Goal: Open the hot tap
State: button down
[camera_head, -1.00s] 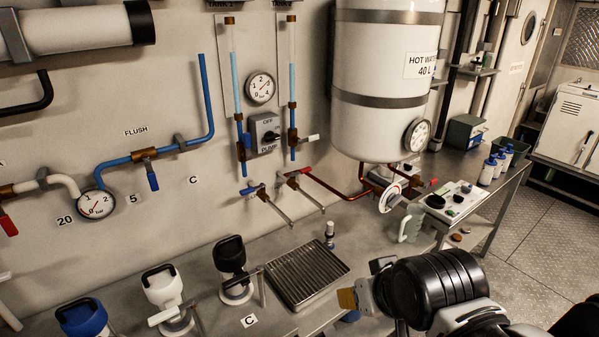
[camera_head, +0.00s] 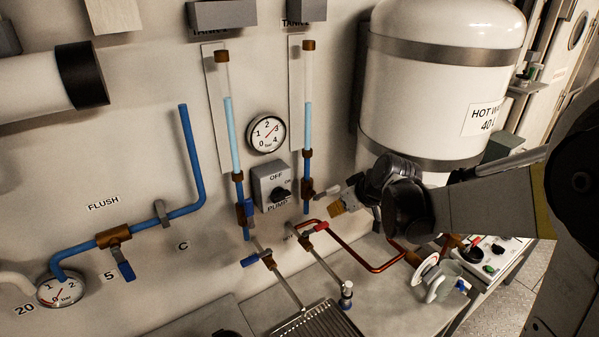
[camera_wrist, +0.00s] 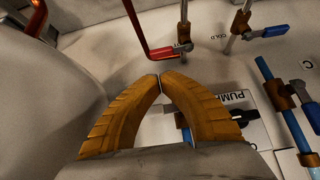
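The hot tap (camera_head: 305,229) is a brass valve with a short red lever (camera_head: 320,227) and a long spout, on the wall at the end of the copper pipe. In the wrist view its red lever (camera_wrist: 164,53) lies ahead of the fingertips, with the brass body just right of it. My gripper (camera_head: 337,209) is above and slightly right of the tap, close to the wall. In the wrist view my gripper's (camera_wrist: 160,77) orange fingertips meet with nothing between them. They look apart from the lever.
The cold tap (camera_head: 267,260) with a blue lever is left of the hot tap. The pump switch (camera_head: 271,188) and two blue tank tubes are close by. The white water heater (camera_head: 436,90) and copper pipe (camera_head: 356,251) are right. A metal drain grate (camera_head: 318,322) is below.

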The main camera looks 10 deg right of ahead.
aim_at(326, 222)
jog(key=w+b+x, duration=0.1)
jog(key=b+x, duration=0.1)
jog(key=x, duration=0.9)
jog(key=shift+d+r, duration=0.2)
jog(key=shift+r, duration=0.1)
jog(key=shift+s+d+m+h+b, duration=0.3)
jog(key=shift+s+m+b, duration=0.1)
jog(key=shift+m, duration=0.1)
jog(key=shift+s+d+m+t+h, duration=0.1)
jog(key=shift+s+m+t+h, duration=0.1)
jog(key=shift+s+m+h, duration=0.25)
jog(key=shift+s+d+m+t+h, duration=0.2)
jog(key=shift+m+h, duration=0.15)
jog(key=shift+m, duration=0.3)
jog(key=s+a+m+g+h+b, duration=0.2)
jog(key=s+m+g+h, duration=0.3)
jog(key=m, duration=0.9)
jog(key=s+h, duration=0.2)
jog(key=s, duration=0.1)
jog(key=shift+s+a+m+h+b, duration=0.25)
jog(key=shift+s+m+h+b, duration=0.1)
jog(key=shift+m+h, duration=0.05)
jog(key=shift+s+a, duration=0.15)
